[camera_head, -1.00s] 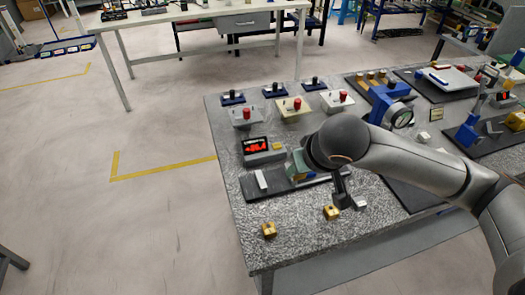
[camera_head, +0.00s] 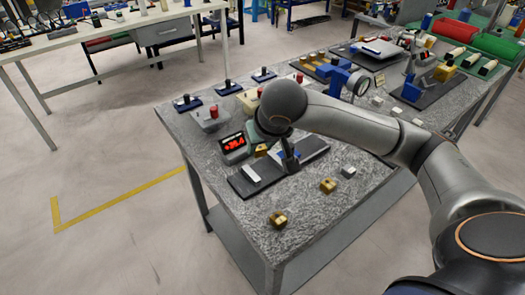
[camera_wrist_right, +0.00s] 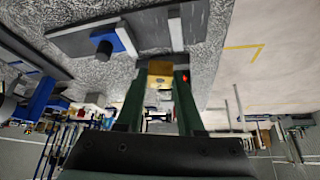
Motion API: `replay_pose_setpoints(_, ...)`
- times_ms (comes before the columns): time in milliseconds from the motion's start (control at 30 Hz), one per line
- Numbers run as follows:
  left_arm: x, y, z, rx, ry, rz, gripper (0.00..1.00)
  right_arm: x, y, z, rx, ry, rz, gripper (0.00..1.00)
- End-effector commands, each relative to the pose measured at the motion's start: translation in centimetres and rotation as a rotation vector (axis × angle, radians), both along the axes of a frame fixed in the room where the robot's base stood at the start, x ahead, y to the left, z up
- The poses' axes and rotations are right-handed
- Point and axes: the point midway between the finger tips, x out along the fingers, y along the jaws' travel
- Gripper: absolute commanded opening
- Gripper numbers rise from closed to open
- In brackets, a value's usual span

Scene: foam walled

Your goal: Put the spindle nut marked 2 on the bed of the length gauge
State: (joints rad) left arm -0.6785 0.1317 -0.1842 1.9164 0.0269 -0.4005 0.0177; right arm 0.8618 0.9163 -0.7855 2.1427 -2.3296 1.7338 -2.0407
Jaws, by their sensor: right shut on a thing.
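My right gripper (camera_head: 262,147) has its green fingers shut on a small brass block (camera_head: 262,151), held low at the left side of my wrist in the head view. In the right wrist view the block (camera_wrist_right: 160,70) sits between the fingertips, with a dark plate beyond it. The length gauge appears as a dark bed (camera_head: 240,185) with a pale bar (camera_head: 250,173) and a red-digit display (camera_head: 232,142). My wrist hides part of it. Two more brass blocks (camera_head: 278,219) (camera_head: 328,186) lie near the front edge. No number is legible. My left gripper is out of view.
A small grey block (camera_head: 348,171) lies right of the brass blocks. Dark-knobbed blue pieces (camera_head: 187,102) and red-knobbed stands (camera_head: 211,117) line the table's far left side. A blue gauge (camera_head: 335,78) stands behind my arm. The front corner has bare granite.

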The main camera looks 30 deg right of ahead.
Motion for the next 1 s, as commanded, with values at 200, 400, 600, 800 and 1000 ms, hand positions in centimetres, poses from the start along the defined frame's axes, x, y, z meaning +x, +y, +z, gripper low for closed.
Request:
replay_pose_setpoints(200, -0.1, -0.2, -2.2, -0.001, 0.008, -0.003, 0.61, 0.8, -2.9, -1.1, 0.005, -0.003, -0.092, 0.00)
replay_pose_setpoints(400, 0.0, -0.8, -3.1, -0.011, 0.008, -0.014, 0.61, 0.8, -2.8, -2.9, 0.005, -0.001, -0.092, 0.00)
replay_pose_setpoints(600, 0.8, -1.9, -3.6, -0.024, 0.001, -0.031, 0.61, 0.7, -2.8, -5.2, 0.005, -0.002, -0.090, 0.00)
replay_pose_setpoints(800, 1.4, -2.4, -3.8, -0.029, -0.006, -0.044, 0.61, 0.7, -2.8, -6.8, 0.005, -0.002, -0.090, 0.00)
replay_pose_setpoints(1000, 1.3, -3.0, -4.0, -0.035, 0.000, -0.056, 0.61, 0.8, -2.8, -7.3, 0.005, -0.004, -0.090, 0.00)
